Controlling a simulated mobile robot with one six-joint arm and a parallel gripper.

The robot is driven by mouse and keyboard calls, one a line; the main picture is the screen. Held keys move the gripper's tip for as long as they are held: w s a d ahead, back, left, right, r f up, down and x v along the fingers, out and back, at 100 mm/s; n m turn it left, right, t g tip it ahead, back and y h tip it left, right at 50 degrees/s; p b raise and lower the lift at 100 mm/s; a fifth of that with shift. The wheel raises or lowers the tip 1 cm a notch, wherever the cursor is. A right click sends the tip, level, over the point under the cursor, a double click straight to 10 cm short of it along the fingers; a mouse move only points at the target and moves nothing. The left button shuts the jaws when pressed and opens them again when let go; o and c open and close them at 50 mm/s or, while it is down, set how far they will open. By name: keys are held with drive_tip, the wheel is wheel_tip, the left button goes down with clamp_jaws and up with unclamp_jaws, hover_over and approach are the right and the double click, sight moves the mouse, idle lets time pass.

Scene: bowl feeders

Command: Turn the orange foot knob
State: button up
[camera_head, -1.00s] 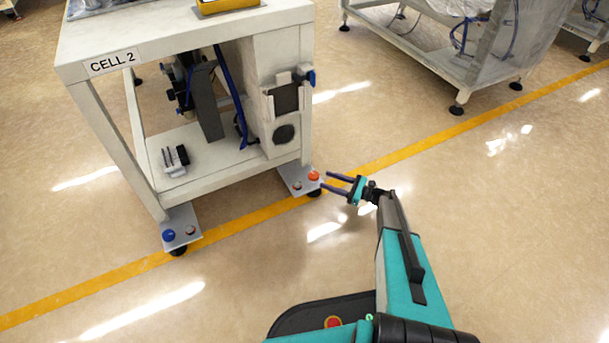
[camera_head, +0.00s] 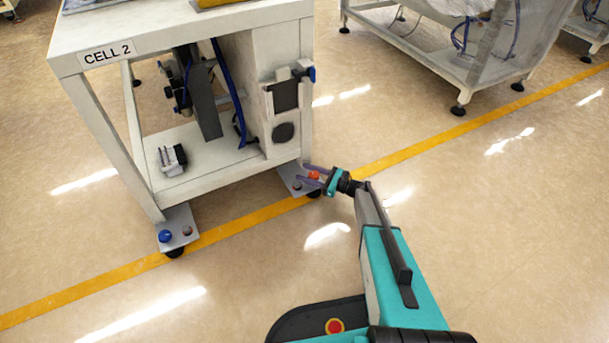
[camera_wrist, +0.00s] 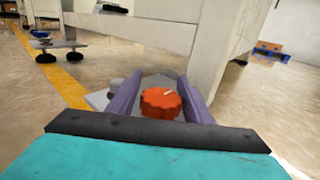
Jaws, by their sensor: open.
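The orange foot knob (camera_head: 314,175) sits on a grey foot plate (camera_head: 284,169) at the right front leg of the CELL 2 table. In the wrist view the orange knob (camera_wrist: 160,102) is round with a scalloped edge and a pale mark on top. My gripper (camera_head: 310,175) is open, with its two purple fingers on either side of the knob. In the wrist view my gripper (camera_wrist: 157,95) also has one finger left and one right of the knob. I cannot tell whether the fingers touch it.
A small grey bolt (camera_wrist: 115,87) stands left of the left finger. A blue knob (camera_head: 165,236) is on the left foot plate.

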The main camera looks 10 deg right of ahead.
drive_tip(key=c, duration=0.8)
drive_tip(key=shift+a, duration=0.45)
drive_tip(key=shift+s+d, duration=0.15)
drive_tip(key=shift+d, duration=0.15)
